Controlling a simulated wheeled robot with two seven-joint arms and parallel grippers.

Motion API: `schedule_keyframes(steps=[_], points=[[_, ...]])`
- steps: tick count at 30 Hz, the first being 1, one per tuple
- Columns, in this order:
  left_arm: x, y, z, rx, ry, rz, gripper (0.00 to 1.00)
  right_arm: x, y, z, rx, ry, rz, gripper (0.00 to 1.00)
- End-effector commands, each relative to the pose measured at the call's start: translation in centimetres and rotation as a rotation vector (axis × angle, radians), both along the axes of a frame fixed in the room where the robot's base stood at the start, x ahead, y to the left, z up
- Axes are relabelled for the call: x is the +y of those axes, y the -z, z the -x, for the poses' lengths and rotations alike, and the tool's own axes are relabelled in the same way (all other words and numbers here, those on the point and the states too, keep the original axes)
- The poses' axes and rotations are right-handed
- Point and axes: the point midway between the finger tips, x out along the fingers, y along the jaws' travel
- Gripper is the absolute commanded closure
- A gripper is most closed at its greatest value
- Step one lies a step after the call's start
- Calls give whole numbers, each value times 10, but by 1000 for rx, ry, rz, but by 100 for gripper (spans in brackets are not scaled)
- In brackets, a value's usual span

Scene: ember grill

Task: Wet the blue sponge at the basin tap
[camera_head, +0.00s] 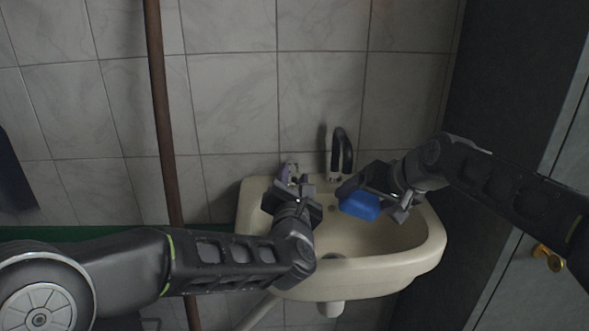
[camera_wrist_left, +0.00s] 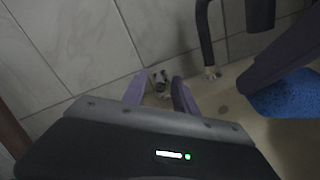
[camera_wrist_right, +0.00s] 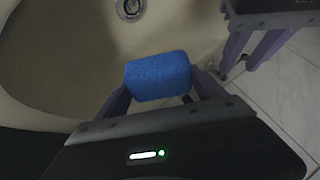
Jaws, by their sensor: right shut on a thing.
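The blue sponge (camera_head: 360,205) is held over the cream basin (camera_head: 428,247) by my right gripper (camera_head: 372,200). In the right wrist view the sponge (camera_wrist_right: 158,76) sits between the purple fingers of the shut right gripper (camera_wrist_right: 165,90). The dark curved tap spout (camera_head: 342,152) rises at the basin's back, left of and behind the sponge. My left gripper (camera_head: 290,178) is at the basin's back left. In the left wrist view its fingers (camera_wrist_left: 160,90) stand apart, with a small metal tap fitting (camera_wrist_left: 158,78) just beyond and between their tips. No water stream shows.
A tiled wall (camera_head: 225,100) stands behind the basin. A brown vertical pipe (camera_head: 160,110) is to the left, and a dark panel (camera_head: 500,90) to the right. The basin's drain (camera_wrist_right: 130,8) shows in the right wrist view. The two grippers are close together.

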Motion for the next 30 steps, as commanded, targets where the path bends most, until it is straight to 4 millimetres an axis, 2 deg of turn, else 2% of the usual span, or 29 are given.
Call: schedule_keyframes(steps=[3,7,18,30], points=[[-1,1,-21,1,-1,0,66,0,0,0,0,0,0,53],[-1,0,-35,0,0,-1,66,0,0,0,0,0,0,53],[-1,0,-41,1,1,-1,66,0,0,0,0,0,0,53],[-1,0,-41,-1,-1,0,99,0,0,0,0,0,0,53]])
